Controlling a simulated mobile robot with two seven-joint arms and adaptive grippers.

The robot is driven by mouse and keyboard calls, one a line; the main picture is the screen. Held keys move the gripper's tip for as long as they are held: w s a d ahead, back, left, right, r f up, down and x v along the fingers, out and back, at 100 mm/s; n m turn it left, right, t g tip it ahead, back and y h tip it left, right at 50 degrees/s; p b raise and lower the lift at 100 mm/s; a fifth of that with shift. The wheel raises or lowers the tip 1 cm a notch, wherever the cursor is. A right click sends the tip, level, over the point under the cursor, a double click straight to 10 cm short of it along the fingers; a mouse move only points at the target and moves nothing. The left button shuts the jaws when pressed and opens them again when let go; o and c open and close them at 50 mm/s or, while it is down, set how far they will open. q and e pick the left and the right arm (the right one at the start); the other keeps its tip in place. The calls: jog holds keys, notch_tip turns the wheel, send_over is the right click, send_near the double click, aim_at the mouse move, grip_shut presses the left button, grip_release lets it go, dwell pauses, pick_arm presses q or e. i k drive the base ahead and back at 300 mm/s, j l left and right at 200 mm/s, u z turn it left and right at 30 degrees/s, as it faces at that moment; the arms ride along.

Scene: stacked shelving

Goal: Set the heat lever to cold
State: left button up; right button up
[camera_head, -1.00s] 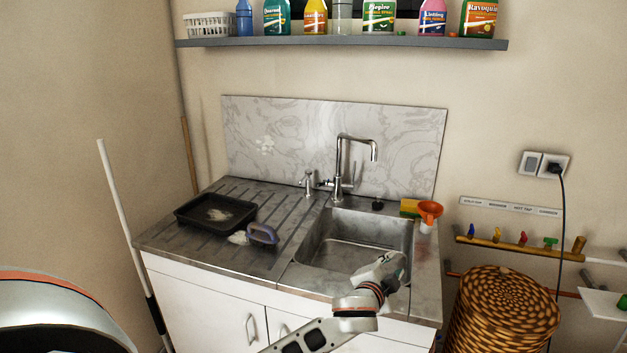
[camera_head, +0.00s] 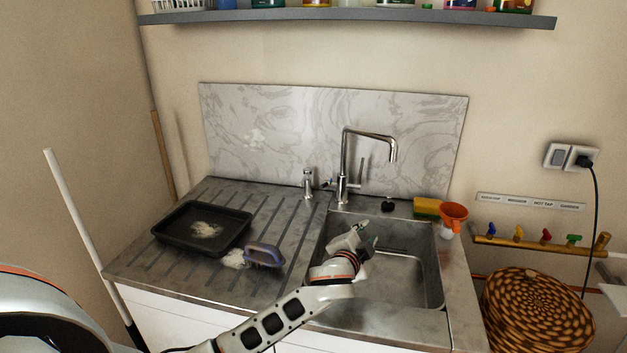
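The chrome tap (camera_head: 344,170) stands upright behind the sink (camera_head: 437,265), with its spout bent over to the right. A thin upright lever (camera_head: 362,173) shows on the right side of its body, and a small knob (camera_head: 328,184) on its left. No hot or cold marks can be read on them. My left gripper (camera_head: 368,239) is over the sink, in front of and below the tap, apart from both levers. It appears to hold nothing; its finger gap is too small to judge. My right gripper is out of view.
A black tray (camera_head: 178,244) and a purple-handled brush (camera_head: 264,255) lie on the drainboard. A soap dispenser (camera_head: 308,184) stands left of the tap. Coloured valves (camera_head: 547,236) line a wall pipe. A shelf (camera_head: 345,17) hangs above.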

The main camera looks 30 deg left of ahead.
aim_at(327, 183)
jog(key=i+j, duration=0.15)
jog(key=j, duration=0.25)
jog(key=i+j, duration=0.1)
jog(key=j, duration=0.25)
jog(key=i+j, duration=0.15)
jog(key=j, duration=0.25)
